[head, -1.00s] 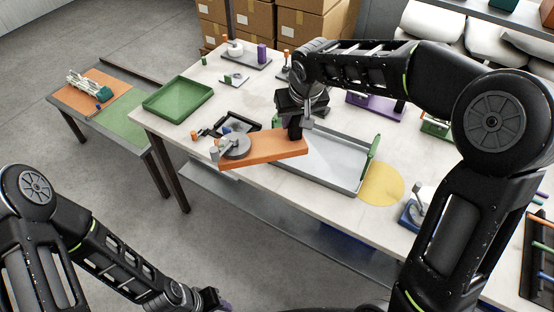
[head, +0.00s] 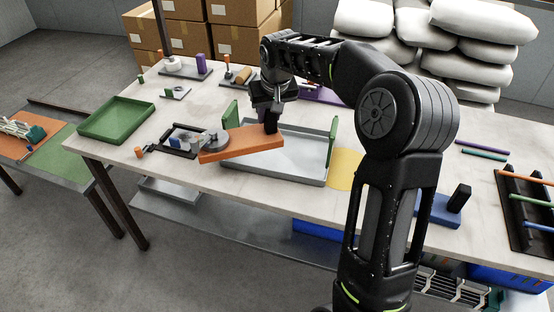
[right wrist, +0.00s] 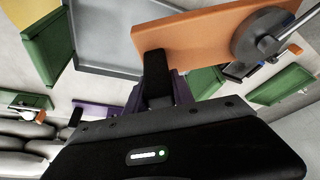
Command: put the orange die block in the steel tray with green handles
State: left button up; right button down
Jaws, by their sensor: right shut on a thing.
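The orange die block (head: 240,145) is a flat slab with a round grey disc (head: 215,139) at its left end. My right gripper (head: 270,122) is shut on the block near its right end, and the block is held over the left part of the steel tray. The steel tray with green handles (head: 295,168) lies on the white table; one handle (head: 332,140) stands at its right end and another (head: 230,114) at its left. In the right wrist view the block (right wrist: 200,38) sits in the jaws (right wrist: 158,85), with the tray (right wrist: 100,40) beside it. My left gripper is not in view.
A black tray (head: 180,146) with small parts lies just left of the block. A green tray (head: 117,120) is farther left. A yellow disc (head: 345,168) lies right of the steel tray. A rack with rods (head: 530,210) is at the right.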

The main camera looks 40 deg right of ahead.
jog(key=shift+d, duration=0.3)
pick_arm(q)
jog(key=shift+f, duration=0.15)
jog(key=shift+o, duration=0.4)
